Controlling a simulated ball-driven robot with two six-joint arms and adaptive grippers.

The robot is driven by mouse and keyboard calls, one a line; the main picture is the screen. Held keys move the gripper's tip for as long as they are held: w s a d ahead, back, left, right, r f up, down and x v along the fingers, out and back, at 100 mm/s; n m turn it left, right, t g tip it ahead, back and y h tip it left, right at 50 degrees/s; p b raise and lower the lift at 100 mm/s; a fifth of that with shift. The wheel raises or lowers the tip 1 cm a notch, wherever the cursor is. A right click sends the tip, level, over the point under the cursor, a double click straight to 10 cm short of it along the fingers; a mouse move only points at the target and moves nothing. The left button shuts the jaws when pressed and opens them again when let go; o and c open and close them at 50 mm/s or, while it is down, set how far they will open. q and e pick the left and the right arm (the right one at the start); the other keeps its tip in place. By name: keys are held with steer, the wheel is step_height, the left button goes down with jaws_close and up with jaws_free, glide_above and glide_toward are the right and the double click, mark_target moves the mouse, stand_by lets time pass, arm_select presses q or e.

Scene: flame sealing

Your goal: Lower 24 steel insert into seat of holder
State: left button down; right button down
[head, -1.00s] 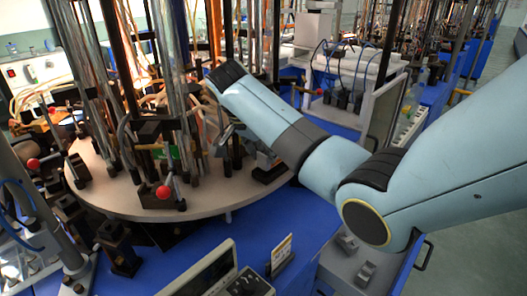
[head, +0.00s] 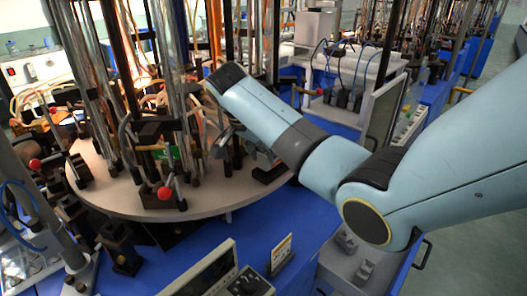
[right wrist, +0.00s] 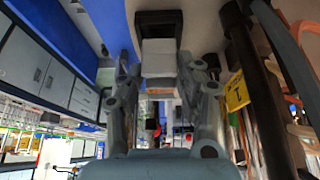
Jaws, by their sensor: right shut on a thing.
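My right gripper (right wrist: 158,66) is shut on a pale grey block, which I take as the steel insert (right wrist: 158,54), between its fingertips in the right wrist view. A black holder (right wrist: 158,18) lies just beyond the insert, in line with it. I cannot tell whether the insert touches the holder or is in its seat. In the head view my right gripper (head: 232,140) is small and partly hidden among the machine parts at the right side of the round table. The black holder (head: 270,174) sits near the table's edge below it. My left gripper is not in view.
The round table (head: 140,203) carries several upright glass tubes (head: 170,60) and clamps with red knobs (head: 164,193), close to the left of the gripper. A yellow tag (right wrist: 236,91) and a dark post show beside it. A blue bench (head: 225,232) lies in front.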

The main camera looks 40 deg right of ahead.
steer(key=shift+f, duration=1.15)
stand_by(0.9)
steer(key=c, duration=0.8)
jaws_free()
steer(key=shift+f, duration=0.1)
steer(key=shift+r+p, duration=2.3)
steer(key=shift+r, duration=0.05)
steer(key=v, duration=1.2)
steer(key=shift+f, duration=0.1)
